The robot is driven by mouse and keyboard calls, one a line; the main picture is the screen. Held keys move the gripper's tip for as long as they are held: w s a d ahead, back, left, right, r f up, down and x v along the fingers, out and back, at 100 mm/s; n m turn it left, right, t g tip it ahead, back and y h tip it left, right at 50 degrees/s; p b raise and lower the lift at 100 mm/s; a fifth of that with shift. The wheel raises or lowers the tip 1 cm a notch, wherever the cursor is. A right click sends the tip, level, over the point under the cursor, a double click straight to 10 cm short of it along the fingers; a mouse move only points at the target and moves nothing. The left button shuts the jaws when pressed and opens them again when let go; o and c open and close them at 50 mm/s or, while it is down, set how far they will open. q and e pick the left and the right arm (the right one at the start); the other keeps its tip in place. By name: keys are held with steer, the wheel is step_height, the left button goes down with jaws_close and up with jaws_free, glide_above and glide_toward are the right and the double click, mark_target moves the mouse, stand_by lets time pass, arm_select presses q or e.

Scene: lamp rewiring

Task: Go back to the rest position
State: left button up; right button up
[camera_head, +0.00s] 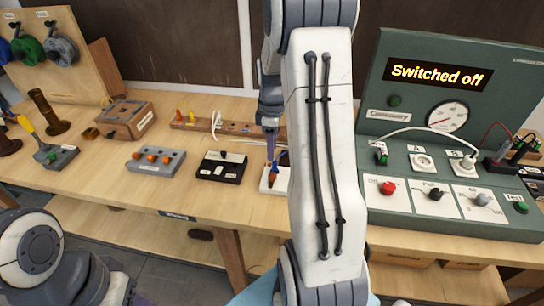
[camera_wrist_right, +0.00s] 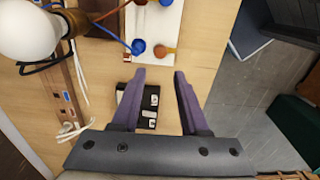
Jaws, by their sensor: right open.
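My right gripper (camera_head: 271,140) points down over the bench, partly hidden behind my own white arm link. In the right wrist view its two purple fingers (camera_wrist_right: 158,78) stand apart with nothing between the tips. A white terminal block (camera_wrist_right: 157,25) with blue and orange terminals and wires lies beyond the tips. In the head view this block (camera_head: 267,187) is partly hidden by my arm. A black switch box (camera_head: 221,168) sits left of it, and in the wrist view this box (camera_wrist_right: 150,108) shows below and between the fingers. My left gripper is out of view.
A white bulb (camera_wrist_right: 28,28) and a wooden socket strip (camera_wrist_right: 68,88) are close by in the wrist view. A green test console (camera_head: 456,92) reading "Switched off" stands right. A grey box (camera_head: 156,161), wooden box (camera_head: 125,118) and spool rack (camera_head: 70,80) stand left.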

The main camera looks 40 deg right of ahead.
steer(key=shift+a+r, duration=0.1)
steer(key=shift+r, duration=0.05)
stand_by(0.4)
steer(key=s+a+r, duration=0.2)
steer(key=a+r, duration=0.1)
steer(key=a, duration=0.8)
steer(key=s+a+r, duration=0.2)
steer(key=a, duration=0.9)
steer(key=s+a, duration=0.5)
steer(key=s, duration=0.3)
steer(key=s+a+r+m+y, duration=0.1)
steer(key=s+a, duration=0.5)
steer(key=s, duration=0.3)
steer(key=shift+a, duration=0.3)
